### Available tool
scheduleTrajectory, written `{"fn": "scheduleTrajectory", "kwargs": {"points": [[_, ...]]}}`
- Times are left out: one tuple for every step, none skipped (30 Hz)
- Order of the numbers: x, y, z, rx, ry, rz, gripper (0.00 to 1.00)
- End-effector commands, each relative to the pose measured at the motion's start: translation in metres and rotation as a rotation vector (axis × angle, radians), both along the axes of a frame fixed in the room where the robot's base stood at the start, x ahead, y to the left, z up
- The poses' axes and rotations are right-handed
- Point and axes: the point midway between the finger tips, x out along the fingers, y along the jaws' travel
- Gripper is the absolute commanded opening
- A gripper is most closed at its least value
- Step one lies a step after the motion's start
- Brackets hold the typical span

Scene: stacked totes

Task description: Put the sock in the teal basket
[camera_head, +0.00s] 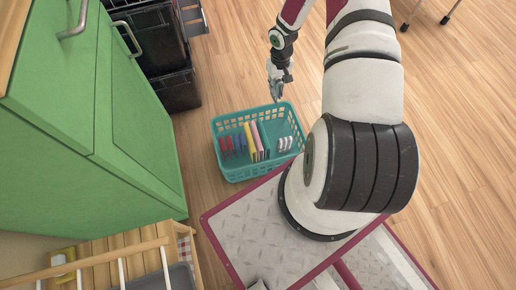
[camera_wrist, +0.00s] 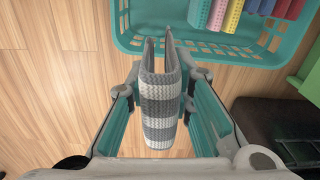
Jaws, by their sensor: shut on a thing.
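The teal basket (camera_head: 231,172) stands on the wooden floor in the head view, with upright coloured items in it. Its near rim (camera_wrist: 160,50) shows at the top of the wrist view. My gripper (camera_head: 278,92) is at the basket's far edge in the head view. In the wrist view my gripper (camera_wrist: 160,88) is shut on a grey and white striped sock (camera_wrist: 160,110), which lies between the two fingers. The sock's far end reaches toward the basket rim. In the head view the sock is too small to make out.
Several coloured items (camera_head: 250,140) stand in the basket's left part, and a white item (camera_head: 285,143) lies at its right. Black totes (camera_head: 155,50) and a green cabinet (camera_head: 75,120) stand to the left. Wooden floor (camera_head: 460,120) is free to the right.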

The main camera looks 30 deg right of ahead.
Motion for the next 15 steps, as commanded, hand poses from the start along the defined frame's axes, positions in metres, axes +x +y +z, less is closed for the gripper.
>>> {"fn": "scheduleTrajectory", "kwargs": {"points": [[-0.009, 0.0, -0.032, 0.004, 0.007, -0.013, 0.02], [-0.013, -0.001, -0.045, 0.003, 0.008, -0.02, 0.02], [-0.018, -0.001, -0.062, 0.001, 0.006, -0.03, 0.02], [-0.022, -0.001, -0.073, 0.002, 0.007, -0.039, 0.02], [-0.025, 0.0, -0.084, 0.001, 0.006, -0.046, 0.02], [-0.029, 0.0, -0.095, 0.0, 0.005, -0.055, 0.02], [-0.031, 0.001, -0.103, -0.001, 0.005, -0.061, 0.02], [-0.034, 0.002, -0.109, -0.001, 0.004, -0.068, 0.02], [-0.036, 0.003, -0.116, -0.001, 0.004, -0.074, 0.02], [-0.038, 0.003, -0.119, -0.002, 0.004, -0.078, 0.02], [-0.039, 0.003, -0.123, -0.002, 0.003, -0.083, 0.02], [-0.04, 0.004, -0.129, -0.002, 0.003, -0.087, 0.02], [-0.041, 0.004, -0.133, -0.002, 0.003, -0.089, 0.02], [-0.041, 0.004, -0.138, -0.003, 0.002, -0.091, 0.02], [-0.041, 0.004, -0.146, -0.001, 0.003, -0.092, 0.02]]}}
